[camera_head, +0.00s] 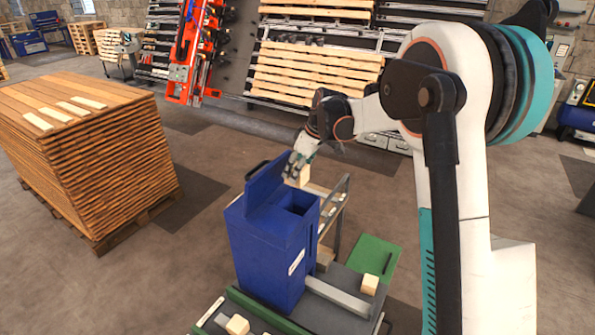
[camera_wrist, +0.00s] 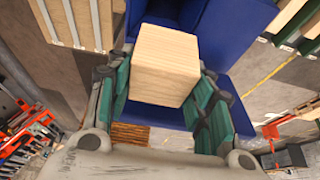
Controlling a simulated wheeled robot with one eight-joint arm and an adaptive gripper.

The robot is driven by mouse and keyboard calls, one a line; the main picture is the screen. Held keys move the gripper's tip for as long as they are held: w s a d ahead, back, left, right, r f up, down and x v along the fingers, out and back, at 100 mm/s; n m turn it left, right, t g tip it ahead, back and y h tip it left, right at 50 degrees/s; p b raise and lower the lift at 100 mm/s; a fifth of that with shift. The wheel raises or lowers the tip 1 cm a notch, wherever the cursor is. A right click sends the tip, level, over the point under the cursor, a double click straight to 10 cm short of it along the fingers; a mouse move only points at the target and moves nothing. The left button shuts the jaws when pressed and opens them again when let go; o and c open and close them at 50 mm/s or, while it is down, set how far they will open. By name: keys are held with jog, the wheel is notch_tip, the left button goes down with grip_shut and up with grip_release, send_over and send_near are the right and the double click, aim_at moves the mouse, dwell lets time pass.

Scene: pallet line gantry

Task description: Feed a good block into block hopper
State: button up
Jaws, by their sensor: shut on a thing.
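My gripper (camera_head: 299,165) is shut on a pale wooden block (camera_wrist: 166,65), with its teal fingers on both sides of the block in the wrist view. The block also shows in the head view (camera_head: 304,177), held in the air just above and beside the hopper's opening. The blue block hopper (camera_head: 262,245) stands upright with a raised lid plate at its left and a dark opening at its top right. In the wrist view, the blue hopper (camera_wrist: 240,25) lies behind and below the block. Part of the opening is hidden there by the block.
A grey bar (camera_head: 338,297) lies right of the hopper. A tall stack of boards (camera_head: 95,160) stands at left. Open floor lies between stack and hopper.

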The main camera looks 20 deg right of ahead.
jog(key=shift+w+r, duration=0.1)
jog(key=shift+w, duration=0.2)
jog(key=shift+f+b, duration=1.15)
jog(key=shift+f, duration=1.35)
jog(key=shift+f+b, duration=2.95)
jog(key=shift+f, duration=0.9)
jog(key=shift+f+b, duration=0.55)
jog(key=shift+b, duration=0.1)
jog(key=o, duration=1.1)
jog(key=shift+o, duration=0.2)
